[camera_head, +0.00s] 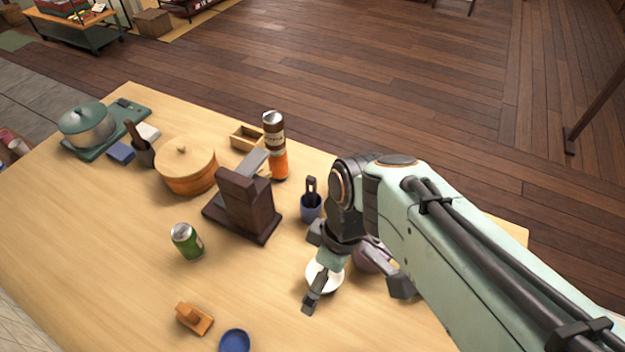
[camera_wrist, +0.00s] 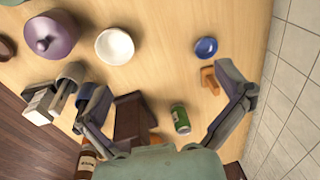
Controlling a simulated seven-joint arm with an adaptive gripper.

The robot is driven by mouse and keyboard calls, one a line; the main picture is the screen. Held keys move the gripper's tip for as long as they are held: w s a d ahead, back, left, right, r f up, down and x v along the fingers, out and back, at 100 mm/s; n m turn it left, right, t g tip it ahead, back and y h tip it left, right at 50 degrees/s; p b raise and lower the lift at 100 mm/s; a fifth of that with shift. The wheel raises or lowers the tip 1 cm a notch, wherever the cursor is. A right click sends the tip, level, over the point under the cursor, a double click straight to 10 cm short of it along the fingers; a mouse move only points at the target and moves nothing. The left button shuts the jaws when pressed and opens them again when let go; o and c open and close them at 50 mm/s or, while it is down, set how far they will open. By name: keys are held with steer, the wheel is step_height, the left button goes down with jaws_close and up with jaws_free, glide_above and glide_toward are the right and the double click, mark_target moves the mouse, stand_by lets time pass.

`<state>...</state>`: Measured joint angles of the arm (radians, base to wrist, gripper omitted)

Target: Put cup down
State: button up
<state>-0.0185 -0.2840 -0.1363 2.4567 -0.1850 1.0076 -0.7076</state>
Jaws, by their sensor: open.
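My gripper (camera_head: 356,297) is open, its fingers spread above the table; in the wrist view nothing sits between its fingers (camera_wrist: 162,80). A small dark blue cup (camera_head: 311,209) with a dark utensil in it stands upright on the table, left of my wrist in the head view. A round white cup or bowl (camera_head: 320,280) is on the table, partly hidden by my gripper; the wrist view shows it whole and empty (camera_wrist: 115,46), apart from the fingers. Which of these is the task's cup I cannot tell.
A purple lidded pot (camera_wrist: 52,38) is beside the white vessel. A blue dish (camera_head: 234,341), an orange wooden object (camera_head: 194,318), a green can (camera_head: 187,242) and a dark wooden stand (camera_head: 243,205) are around. An orange-brown bottle (camera_head: 275,150) stands tall behind. Bare table lies near the can.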

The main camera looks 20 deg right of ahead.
steer(key=s+m, duration=0.1)
steer(key=m, duration=0.1)
steer(key=s+r+m, duration=0.1)
steer(key=s+m, duration=0.1)
steer(key=m, duration=0.1)
steer(key=s+m, duration=0.2)
steer(key=shift+s+a+r+h, duration=0.15)
steer(key=shift+a+r+h, duration=0.15)
steer(key=shift+h, duration=0.1)
stand_by(0.6)
